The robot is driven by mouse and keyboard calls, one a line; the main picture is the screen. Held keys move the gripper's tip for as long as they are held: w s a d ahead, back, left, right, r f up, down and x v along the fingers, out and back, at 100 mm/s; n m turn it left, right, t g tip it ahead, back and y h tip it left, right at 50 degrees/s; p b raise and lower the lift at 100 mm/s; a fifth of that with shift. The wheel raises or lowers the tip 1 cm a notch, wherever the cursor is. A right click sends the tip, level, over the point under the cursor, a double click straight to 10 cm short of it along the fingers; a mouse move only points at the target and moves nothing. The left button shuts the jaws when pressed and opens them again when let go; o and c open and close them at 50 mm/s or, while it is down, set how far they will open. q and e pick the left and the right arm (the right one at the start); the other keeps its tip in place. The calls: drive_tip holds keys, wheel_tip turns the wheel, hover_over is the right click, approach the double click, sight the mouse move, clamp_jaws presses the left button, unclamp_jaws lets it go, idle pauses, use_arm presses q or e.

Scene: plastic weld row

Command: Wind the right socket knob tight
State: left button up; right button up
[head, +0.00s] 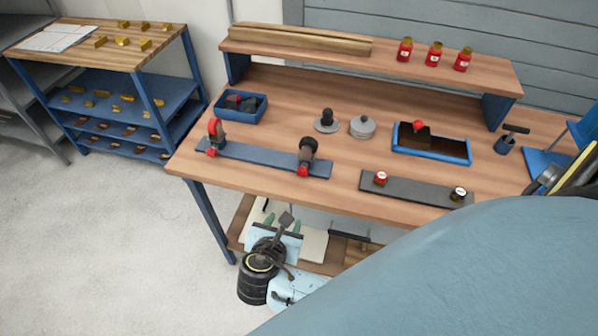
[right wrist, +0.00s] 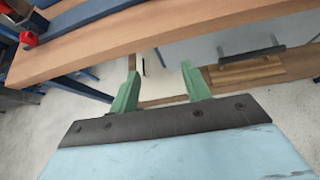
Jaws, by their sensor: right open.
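A dark grey plate (head: 415,189) lies near the bench's front edge. A red-topped knob (head: 380,178) stands at its left end and a black knob with a pale top (head: 459,194) at its right end. A blue bar (head: 262,160) to the left carries a red-and-black fitting (head: 216,133) and a black fitting (head: 307,150) with red at its foot. Labels are too small to read. My right gripper (head: 283,223) is below the front edge, apart from both. In the right wrist view its green fingers (right wrist: 158,88) are spread and empty. My left gripper is not in view.
The wooden bench (head: 355,140) holds a blue bin (head: 241,107), round grey parts (head: 362,127), a blue tray (head: 432,148) and a black T-handled tool (head: 506,142). Red jars (head: 433,54) stand on the raised shelf. The front edge lies above my right gripper; floor is clear at left.

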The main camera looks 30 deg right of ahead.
drive_tip(key=h, duration=0.2)
approach(302, 174)
drive_tip(key=f+v, duration=0.1)
drive_tip(key=v, duration=0.4)
drive_tip(key=shift+n+t, duration=0.3)
drive_tip(key=shift+n, duration=0.1)
drive_tip(key=b+x, duration=0.3)
drive_tip(key=x, duration=0.8)
drive_tip(key=shift+w+d, duration=0.15)
drive_tip(key=shift+d, duration=0.3)
drive_tip(key=shift+w+d+f, duration=0.15)
drive_tip(key=shift+w+d, duration=0.05)
drive_tip(key=shift+d, duration=0.1)
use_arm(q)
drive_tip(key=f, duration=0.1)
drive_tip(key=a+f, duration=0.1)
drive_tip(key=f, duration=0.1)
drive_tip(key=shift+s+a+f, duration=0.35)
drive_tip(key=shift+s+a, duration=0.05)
